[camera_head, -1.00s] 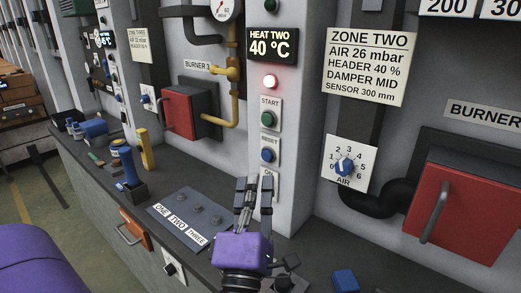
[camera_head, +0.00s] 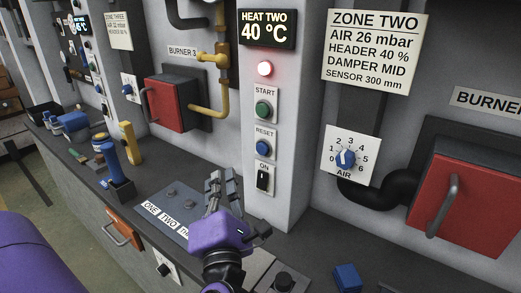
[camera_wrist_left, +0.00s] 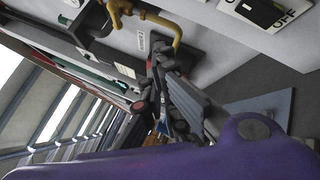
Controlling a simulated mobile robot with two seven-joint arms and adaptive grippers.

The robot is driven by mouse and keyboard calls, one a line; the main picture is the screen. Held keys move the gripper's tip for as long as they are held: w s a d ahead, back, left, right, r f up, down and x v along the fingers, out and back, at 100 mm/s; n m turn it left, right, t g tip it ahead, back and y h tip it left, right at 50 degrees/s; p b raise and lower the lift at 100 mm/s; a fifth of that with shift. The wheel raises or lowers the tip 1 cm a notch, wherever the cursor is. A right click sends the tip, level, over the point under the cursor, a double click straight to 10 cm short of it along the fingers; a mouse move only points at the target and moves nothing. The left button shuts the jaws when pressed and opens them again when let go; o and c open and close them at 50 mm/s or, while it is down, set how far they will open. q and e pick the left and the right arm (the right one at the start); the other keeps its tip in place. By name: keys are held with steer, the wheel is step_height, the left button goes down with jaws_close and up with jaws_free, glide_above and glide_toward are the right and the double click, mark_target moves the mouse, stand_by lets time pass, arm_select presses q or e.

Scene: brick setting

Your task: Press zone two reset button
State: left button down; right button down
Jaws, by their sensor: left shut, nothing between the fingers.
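The blue RESET button (camera_head: 263,147) is on the pale pillar, between the green START button (camera_head: 263,109) above and the black ON switch (camera_head: 263,181) below. A red lamp (camera_head: 265,69) glows under the HEAT TWO display (camera_head: 267,29), which reads 40 °C. My left gripper (camera_head: 222,180) is shut and empty, to the left of the pillar and below the RESET button, not touching it. In the left wrist view its dark fingers (camera_wrist_left: 180,95) show close together. The ZONE TWO sign (camera_head: 374,50) hangs right of the pillar. My right gripper is not in view.
A grey plate labelled ONE, TWO, THREE (camera_head: 175,205) lies on the ledge beneath my left gripper. A blue AIR dial (camera_head: 346,159) and a red burner door (camera_head: 468,200) are at right. A blue block (camera_head: 347,278) lies on the ledge.

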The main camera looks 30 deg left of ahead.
mark_target(262, 149)
arm_select(q)
steer(key=w, duration=0.8)
steer(key=shift+w+d, duration=0.25)
steer(key=shift+d, duration=0.15)
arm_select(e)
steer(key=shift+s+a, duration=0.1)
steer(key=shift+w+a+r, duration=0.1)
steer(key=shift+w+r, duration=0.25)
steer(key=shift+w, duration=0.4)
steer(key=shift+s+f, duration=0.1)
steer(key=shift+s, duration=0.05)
arm_select(q)
steer(key=shift+w+r, duration=0.1)
steer(key=shift+w, duration=0.05)
